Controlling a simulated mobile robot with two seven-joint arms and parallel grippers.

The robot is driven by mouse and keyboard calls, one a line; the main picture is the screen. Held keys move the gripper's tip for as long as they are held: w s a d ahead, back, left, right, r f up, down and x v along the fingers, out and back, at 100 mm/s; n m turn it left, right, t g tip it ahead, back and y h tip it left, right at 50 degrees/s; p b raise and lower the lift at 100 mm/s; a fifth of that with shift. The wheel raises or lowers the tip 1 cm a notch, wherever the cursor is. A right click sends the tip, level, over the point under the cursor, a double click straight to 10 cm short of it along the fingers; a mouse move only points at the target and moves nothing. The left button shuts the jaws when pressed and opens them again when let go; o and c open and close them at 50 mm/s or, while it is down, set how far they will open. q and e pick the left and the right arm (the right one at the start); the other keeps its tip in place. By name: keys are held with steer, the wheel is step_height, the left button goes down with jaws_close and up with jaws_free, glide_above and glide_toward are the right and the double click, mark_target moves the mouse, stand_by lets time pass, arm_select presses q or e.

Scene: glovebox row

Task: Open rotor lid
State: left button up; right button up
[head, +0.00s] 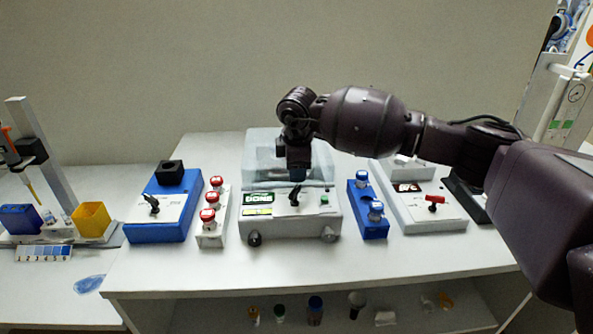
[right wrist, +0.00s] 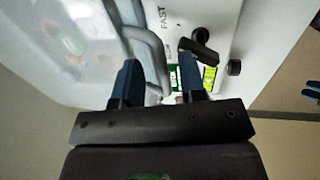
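The centrifuge (head: 268,222) stands mid-bench with a lit green and yellow display reading "DONE". Its clear rotor lid (head: 262,150) is at the back of its top and looks down over the rotor. The lid fills the left of the right wrist view (right wrist: 60,55), with blurred coloured shapes behind it. A grey bar handle (right wrist: 147,45) on the lid's edge runs between the fingers of my right gripper (right wrist: 160,80). The fingers are apart, with a gap on the right finger's side. In the head view my right gripper (head: 297,176) hangs in front of the lid. My left gripper is not in view.
A black knob (head: 295,194) and green button (head: 324,199) sit on the front panel. A rack of red-capped tubes (head: 212,228) stands to the left, a blue rack (head: 366,205) to the right. A blue device (head: 160,220) and a grey device (head: 425,208) flank them.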

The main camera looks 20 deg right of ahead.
steer(key=shift+f, duration=0.3)
steer(key=shift+c, duration=0.3)
jaws_close()
steer(key=shift+d+r, duration=0.1)
steer(key=shift+r, duration=0.05)
